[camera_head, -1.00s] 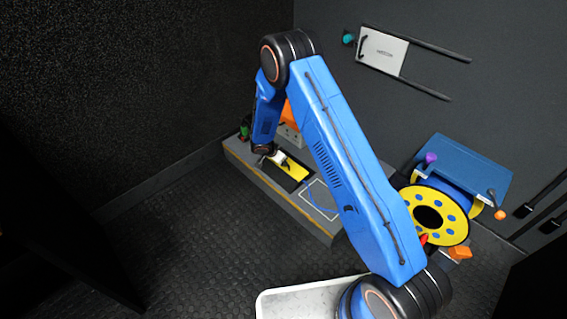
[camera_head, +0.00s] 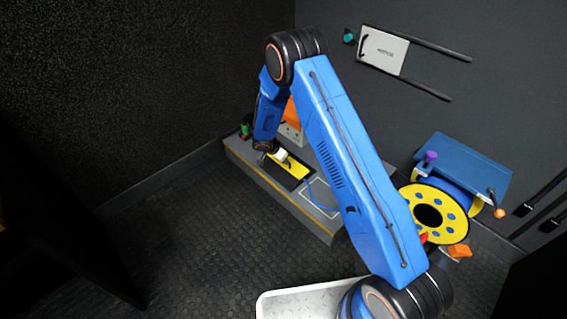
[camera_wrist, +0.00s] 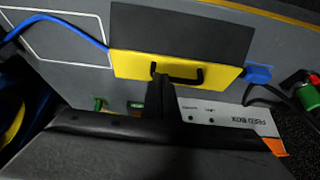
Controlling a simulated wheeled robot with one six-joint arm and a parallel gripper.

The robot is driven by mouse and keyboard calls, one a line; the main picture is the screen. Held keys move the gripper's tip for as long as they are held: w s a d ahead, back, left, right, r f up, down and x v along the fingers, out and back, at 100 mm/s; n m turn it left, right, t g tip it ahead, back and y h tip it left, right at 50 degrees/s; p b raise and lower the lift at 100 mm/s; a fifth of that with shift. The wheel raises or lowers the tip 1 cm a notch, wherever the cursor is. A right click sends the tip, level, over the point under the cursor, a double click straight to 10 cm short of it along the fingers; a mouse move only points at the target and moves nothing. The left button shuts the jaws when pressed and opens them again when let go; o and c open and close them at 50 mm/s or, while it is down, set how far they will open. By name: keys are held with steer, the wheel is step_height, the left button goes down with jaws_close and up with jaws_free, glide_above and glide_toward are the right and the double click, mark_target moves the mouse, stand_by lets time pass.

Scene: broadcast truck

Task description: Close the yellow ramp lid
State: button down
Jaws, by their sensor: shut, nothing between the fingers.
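The yellow ramp lid (camera_head: 293,170) lies on the grey step by the back wall. In the wrist view the yellow lid (camera_wrist: 140,66) is a wide panel with a black handle (camera_wrist: 180,76) and a dark grey panel (camera_wrist: 185,32) along its far edge. My gripper (camera_wrist: 160,82) is shut and empty, its tip at the left end of the handle. I cannot tell if it touches. The lid's exact angle is hard to tell.
A blue cable (camera_wrist: 70,28) runs to the ramp's left; a blue plug (camera_wrist: 258,74) sits at its right. A light grey box (camera_wrist: 232,118) lies behind. A yellow cable reel (camera_head: 450,225) stands at right. The floor in front (camera_head: 200,240) is clear.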

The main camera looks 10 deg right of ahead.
steer(key=s+a+r, duration=0.1)
steer(key=s+a, duration=0.4)
steer(key=a, duration=0.3)
steer(key=shift+r, duration=0.15)
steer(key=s+d+r+n, duration=0.15)
steer(key=d+r, duration=0.25)
steer(key=r, duration=0.6)
steer(key=s+d+r, duration=0.3)
steer(key=d+r, duration=0.2)
steer(key=r, duration=0.4)
steer(key=s+d+r+n, duration=0.15)
steer(key=d+r, duration=0.25)
steer(key=r, duration=0.6)
steer(key=s+d+r+n+y, duration=0.1)
steer(key=s+d+r, duration=0.3)
steer(key=s+r, duration=0.35)
steer(key=s+d+r+n, duration=0.1)
steer(key=s+d+r, duration=0.45)
steer(key=s, duration=0.25)
steer(key=s+r+n+y, duration=0.1)
steer(key=s+r+n, duration=0.2)
steer(key=s, duration=1)
steer(key=s+r+n+t+y, duration=0.1)
steer(key=s+r+n+y, duration=0.1)
steer(key=s, duration=1.1)
steer(key=shift+d+r+n+y, duration=0.3)
steer(key=shift+d+r+n, duration=0.15)
steer(key=shift+r, duration=0.35)
